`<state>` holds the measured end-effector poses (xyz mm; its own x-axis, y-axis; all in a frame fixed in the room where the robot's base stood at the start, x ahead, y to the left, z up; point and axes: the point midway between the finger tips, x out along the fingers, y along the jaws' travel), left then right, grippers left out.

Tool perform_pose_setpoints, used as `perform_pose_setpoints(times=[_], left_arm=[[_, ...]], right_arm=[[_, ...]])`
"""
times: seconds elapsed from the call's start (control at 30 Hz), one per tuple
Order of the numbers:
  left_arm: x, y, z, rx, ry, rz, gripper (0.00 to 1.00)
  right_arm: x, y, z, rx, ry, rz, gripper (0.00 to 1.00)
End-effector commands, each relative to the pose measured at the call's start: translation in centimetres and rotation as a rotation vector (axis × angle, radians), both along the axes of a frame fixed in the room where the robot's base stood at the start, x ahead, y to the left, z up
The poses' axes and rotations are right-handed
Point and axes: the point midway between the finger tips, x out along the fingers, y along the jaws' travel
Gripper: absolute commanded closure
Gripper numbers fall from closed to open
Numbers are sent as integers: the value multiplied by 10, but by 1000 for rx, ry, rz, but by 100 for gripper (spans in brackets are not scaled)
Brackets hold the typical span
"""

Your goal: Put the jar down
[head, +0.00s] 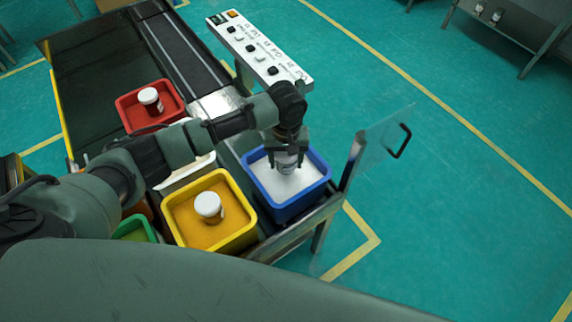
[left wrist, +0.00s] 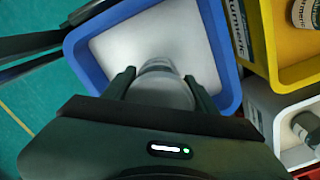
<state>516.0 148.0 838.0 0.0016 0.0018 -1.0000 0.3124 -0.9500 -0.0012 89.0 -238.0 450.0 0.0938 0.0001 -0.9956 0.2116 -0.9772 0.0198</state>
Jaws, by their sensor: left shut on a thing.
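The jar (head: 287,167) is pale and looks upright in the grip. My left gripper (head: 288,150) is shut on it, over the inside of the blue bin (head: 322,187). The bin holds a white fill. In the left wrist view the jar (left wrist: 160,84) sits between the two dark fingers of the gripper (left wrist: 160,92), inside the outline of the blue bin (left wrist: 224,60). I cannot tell whether the jar's base touches the white fill. My right gripper is not in view.
A yellow bin (head: 240,240) with a white-lidded jar (head: 209,206) stands left of the blue one. A red bin (head: 127,112) with another jar (head: 150,100) is farther back. A white bin (head: 178,182) is partly behind my arm. A glass door (head: 372,142) stands open at right.

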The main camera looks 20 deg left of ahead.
Motion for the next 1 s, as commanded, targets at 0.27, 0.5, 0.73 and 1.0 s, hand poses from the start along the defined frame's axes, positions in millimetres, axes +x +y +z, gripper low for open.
perform_pose_setpoints(times=[0.27,0.5,0.73,1.0], left_arm=[[0,0,-30,-1,1,0,88],[0,0,-30,-1,1,0,88],[0,0,-33,0,1,0,21],[0,0,-32,0,1,0,21]], right_arm=[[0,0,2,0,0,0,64],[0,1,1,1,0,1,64],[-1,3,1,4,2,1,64],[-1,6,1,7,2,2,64]])
